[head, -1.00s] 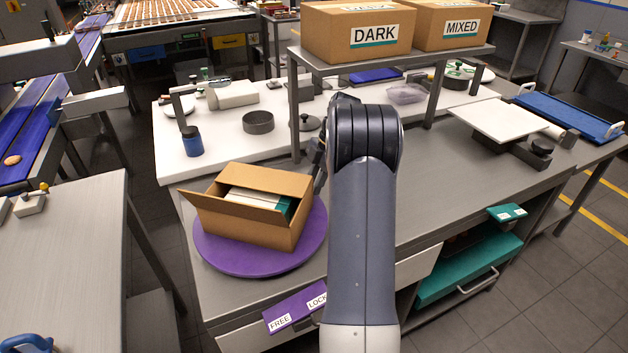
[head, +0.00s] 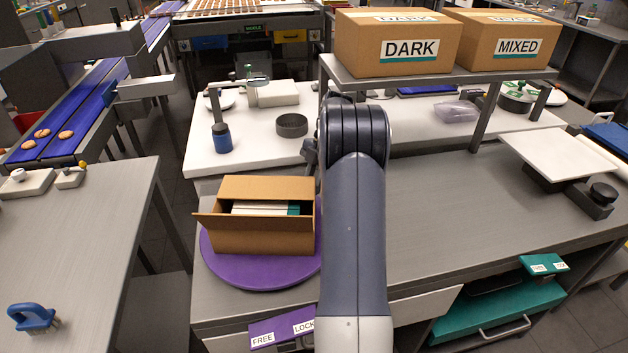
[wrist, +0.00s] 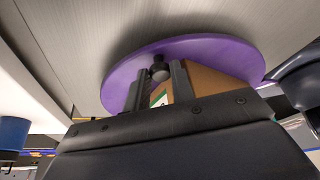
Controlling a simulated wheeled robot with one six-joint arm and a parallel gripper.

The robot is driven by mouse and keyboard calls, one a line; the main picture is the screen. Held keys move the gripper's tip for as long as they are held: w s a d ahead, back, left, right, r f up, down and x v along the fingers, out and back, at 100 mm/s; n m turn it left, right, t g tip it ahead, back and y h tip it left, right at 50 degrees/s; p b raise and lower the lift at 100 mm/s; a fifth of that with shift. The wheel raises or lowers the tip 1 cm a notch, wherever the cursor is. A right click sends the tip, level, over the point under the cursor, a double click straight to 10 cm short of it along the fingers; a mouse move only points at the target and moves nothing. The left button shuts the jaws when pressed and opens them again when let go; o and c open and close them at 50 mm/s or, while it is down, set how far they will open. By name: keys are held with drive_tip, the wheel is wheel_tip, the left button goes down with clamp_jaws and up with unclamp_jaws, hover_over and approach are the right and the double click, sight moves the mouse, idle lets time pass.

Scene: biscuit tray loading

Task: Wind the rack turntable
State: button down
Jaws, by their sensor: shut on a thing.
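The purple round turntable (head: 245,275) sits on the grey bench at the front left. An open cardboard box (head: 262,238) stands on it with white and teal packs (head: 265,208) inside. In the wrist view the turntable (wrist: 125,82) shows with a dark round knob (wrist: 159,70) on it. My gripper (wrist: 160,78) is shut on this knob, one finger on each side. The box (wrist: 208,82) shows just behind the right finger. In the head view my arm hides the knob and the gripper's fingertips. A purple lever plate (head: 282,330) marked FREE and LOCK is below the bench's front edge.
A shelf (head: 400,82) carrying DARK (head: 395,50) and MIXED (head: 508,47) boxes stands behind my arm. A blue bottle (head: 222,138) and a dark ring (head: 292,125) stand on the white counter. The bench right of my arm is largely clear.

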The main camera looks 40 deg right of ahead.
drive_tip(key=shift+w+a+n+p, duration=0.2)
drive_tip(key=shift+w+n+p, duration=0.25)
drive_tip(key=shift+w, duration=0.3)
drive_tip(key=c, duration=1.2)
unclamp_jaws()
